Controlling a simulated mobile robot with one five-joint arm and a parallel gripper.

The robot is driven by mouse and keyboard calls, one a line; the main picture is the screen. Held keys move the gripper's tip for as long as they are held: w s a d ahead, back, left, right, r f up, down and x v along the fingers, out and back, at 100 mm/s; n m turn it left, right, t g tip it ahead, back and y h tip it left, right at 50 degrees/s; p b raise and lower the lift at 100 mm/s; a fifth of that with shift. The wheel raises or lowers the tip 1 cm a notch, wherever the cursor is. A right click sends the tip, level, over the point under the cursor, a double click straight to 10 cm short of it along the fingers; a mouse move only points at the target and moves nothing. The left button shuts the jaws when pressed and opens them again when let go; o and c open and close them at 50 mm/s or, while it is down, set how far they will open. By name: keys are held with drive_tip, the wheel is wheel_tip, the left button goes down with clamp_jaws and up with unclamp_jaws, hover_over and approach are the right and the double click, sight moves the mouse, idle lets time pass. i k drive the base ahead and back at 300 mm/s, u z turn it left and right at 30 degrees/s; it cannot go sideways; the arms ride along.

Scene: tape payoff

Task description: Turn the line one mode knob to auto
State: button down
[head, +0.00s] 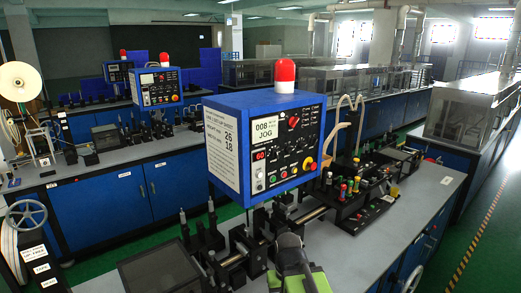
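A blue control box (265,145) with a red lamp on top stands in the middle of the head view.
Two similar boxes (159,87) with red lamps stand on the bench behind. The near grey bench (415,190) carries rails, dark fixtures and small coloured parts (345,188). A handwheel (25,215) and tape reel (17,80) are at left. A green floor aisle runs at right.

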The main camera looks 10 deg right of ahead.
sight(313, 141)
drive_tip(key=u, duration=2.3)
drive_tip(key=k, duration=1.3)
drive_tip(key=z, duration=0.65)
drive_tip(key=i, duration=1)
